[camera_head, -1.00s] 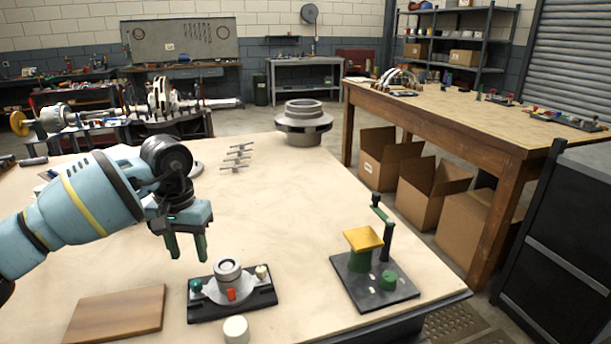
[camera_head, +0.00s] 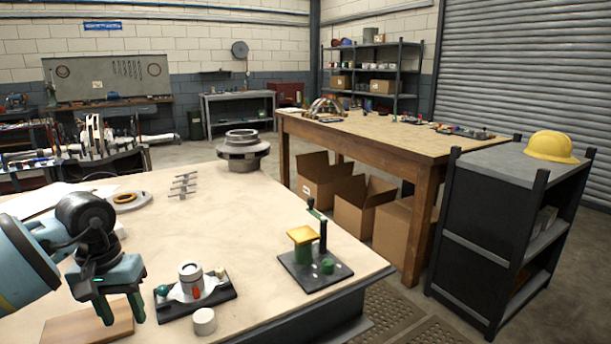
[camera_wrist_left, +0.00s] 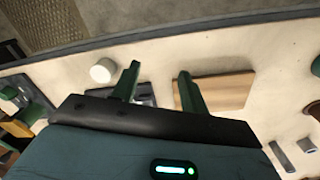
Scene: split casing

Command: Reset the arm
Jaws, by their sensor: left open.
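My left gripper (camera_head: 121,306) hangs at the left of the head view, fingers pointing down, above the light wooden tabletop. Its two green fingers are apart with nothing between them; it also shows in the left wrist view (camera_wrist_left: 158,80). In the head view it is in front of a brown wooden board (camera_head: 88,325) and left of a black base plate (camera_head: 215,306) that carries a grey-and-white casing (camera_head: 190,275). In the wrist view the board (camera_wrist_left: 228,92) lies beyond the right finger. My right gripper is not in view.
A white cylinder (camera_head: 204,321) stands in front of the casing plate. A black plate (camera_head: 315,274) with a yellow-topped green post is to the right. Several small metal pieces (camera_head: 183,185) and a grey flanged part (camera_head: 243,150) are farther back. The tabletop's middle is clear.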

